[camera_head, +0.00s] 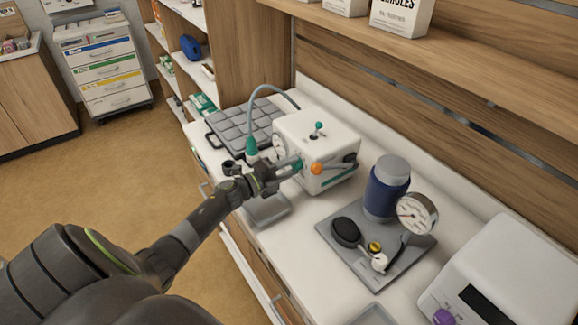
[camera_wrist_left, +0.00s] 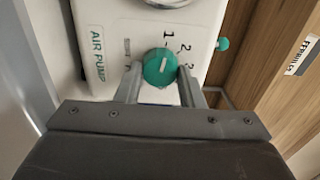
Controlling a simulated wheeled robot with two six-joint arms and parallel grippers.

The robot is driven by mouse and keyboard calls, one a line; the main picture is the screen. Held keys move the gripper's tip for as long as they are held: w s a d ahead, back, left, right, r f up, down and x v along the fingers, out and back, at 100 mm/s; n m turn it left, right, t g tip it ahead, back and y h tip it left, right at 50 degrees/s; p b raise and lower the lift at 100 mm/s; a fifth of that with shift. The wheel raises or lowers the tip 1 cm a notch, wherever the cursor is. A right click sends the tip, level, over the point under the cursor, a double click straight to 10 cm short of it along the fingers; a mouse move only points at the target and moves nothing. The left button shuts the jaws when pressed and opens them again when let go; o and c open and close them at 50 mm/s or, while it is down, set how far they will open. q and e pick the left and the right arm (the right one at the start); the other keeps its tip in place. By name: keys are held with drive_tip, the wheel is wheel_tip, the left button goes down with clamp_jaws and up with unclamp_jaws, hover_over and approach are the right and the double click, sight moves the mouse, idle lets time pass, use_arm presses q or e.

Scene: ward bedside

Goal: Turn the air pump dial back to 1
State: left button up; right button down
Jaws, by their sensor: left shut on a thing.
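The air pump (camera_head: 335,135) is a white box on the counter, with a gauge, a green-tipped toggle on top and an orange knob (camera_head: 316,169) on its side. In the left wrist view its label reads AIR PUMP, and the teal dial (camera_wrist_left: 160,68) has a white pointer line and printed numbers 1, 2 and 3 beside it. The pointer seems to slant toward the numbers; which one it meets is unclear. My left gripper (camera_head: 289,168) is at the pump's front, its fingers (camera_wrist_left: 160,78) shut on either side of the dial. My right gripper is not in view.
A grey compartment tray (camera_head: 243,128) stands behind the pump. A white device (camera_head: 520,270) with a purple knob is at the lower right. Wooden panelling rises behind.

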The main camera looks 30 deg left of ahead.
use_arm(q)
drive_tip(key=shift+r, duration=0.1)
idle(0.3)
drive_tip(key=o, duration=1)
drive_tip(key=b+v, duration=0.5)
drive_tip(key=v, duration=1.2)
drive_tip(key=shift+s+a, duration=0.15)
drive_tip(key=shift+s, duration=0.05)
